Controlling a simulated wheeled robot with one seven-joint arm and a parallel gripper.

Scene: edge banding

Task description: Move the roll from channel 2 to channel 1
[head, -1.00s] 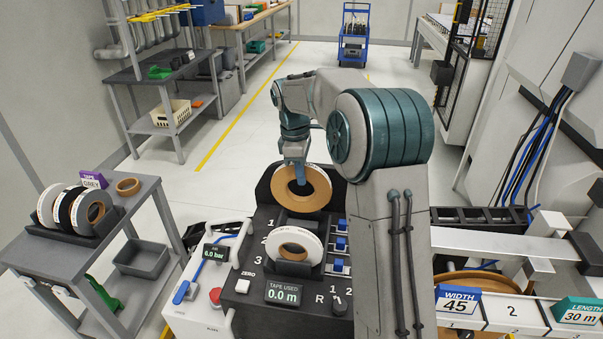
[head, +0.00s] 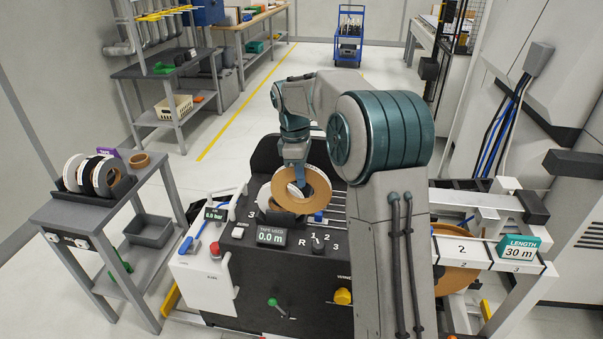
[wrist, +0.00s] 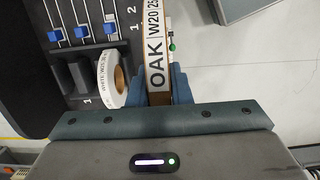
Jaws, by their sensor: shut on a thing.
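The roll (head: 322,186), a brown ring with a pale printed band marked OAK, is in my gripper (head: 298,172). In the wrist view, the roll (wrist: 157,45) shows edge-on between the blue fingers of my gripper (wrist: 152,90), which are shut on it. A white roll (wrist: 113,85) stands in the machine's holder (wrist: 78,75), beside the held roll and apart from it in the wrist view. In the head view the held roll hides most of the white roll (head: 266,200). Dark channels beside the white roll look empty. Most channel numbers are hidden in the head view.
Blue sliders (wrist: 82,32) stand beside the channels. A tape counter (head: 271,236) reading 0.0 m and a yellow knob (head: 343,296) are on the machine front. A side table (head: 100,220) at left carries several rolls in a rack.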

